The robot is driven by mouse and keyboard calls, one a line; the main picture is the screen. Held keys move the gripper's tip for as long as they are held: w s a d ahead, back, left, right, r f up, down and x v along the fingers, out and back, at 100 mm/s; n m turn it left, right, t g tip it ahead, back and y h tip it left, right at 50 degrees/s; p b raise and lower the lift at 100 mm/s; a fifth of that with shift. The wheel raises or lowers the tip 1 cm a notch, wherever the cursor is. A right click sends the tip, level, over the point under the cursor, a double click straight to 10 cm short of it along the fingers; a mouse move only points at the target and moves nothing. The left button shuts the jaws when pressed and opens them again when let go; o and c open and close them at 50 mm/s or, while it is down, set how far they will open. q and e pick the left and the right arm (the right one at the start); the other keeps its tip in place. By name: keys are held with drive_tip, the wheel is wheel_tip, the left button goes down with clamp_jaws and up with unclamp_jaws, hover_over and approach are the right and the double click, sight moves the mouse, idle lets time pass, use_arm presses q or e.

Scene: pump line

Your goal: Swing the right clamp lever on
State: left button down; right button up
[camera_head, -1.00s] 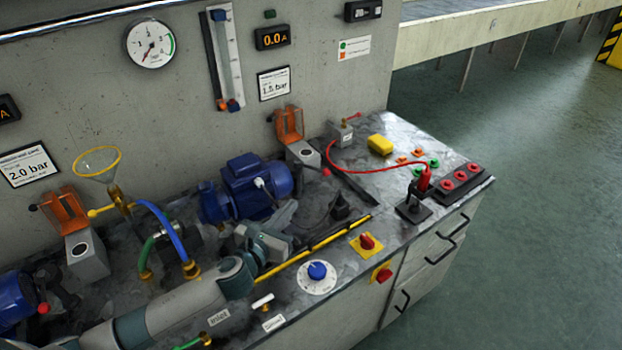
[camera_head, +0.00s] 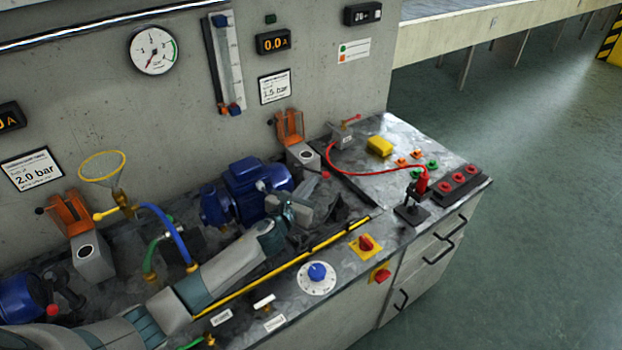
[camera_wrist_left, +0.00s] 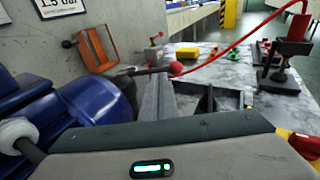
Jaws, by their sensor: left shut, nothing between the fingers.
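The right clamp lever is a dark bar with a red ball knob (camera_head: 325,174), beside the blue motor (camera_head: 250,190). In the left wrist view the red knob (camera_wrist_left: 177,68) stands just beyond my fingers, with the dark bar reaching left from it. My left gripper (camera_head: 308,208) is shut and empty, low over the bench in front of the motor. In the wrist view its grey fingers (camera_wrist_left: 160,90) point at the lever's knob end; I cannot tell whether they touch it. The motor's blue body (camera_wrist_left: 95,115) fills the left of that view. My right gripper is out of view.
An orange-flapped grey block (camera_head: 290,127) stands behind the lever. A red cable (camera_head: 370,172) arches to a black stand (camera_head: 412,212) at right. A yellow block (camera_head: 379,146) lies on the bench. A yellow rail (camera_head: 330,238) and a blue-knobbed dial (camera_head: 317,272) lie along the front.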

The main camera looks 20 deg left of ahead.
sight(324, 177)
use_arm(q)
drive_tip(key=shift+w+r, duration=0.1)
drive_tip(key=shift+w, duration=0.35)
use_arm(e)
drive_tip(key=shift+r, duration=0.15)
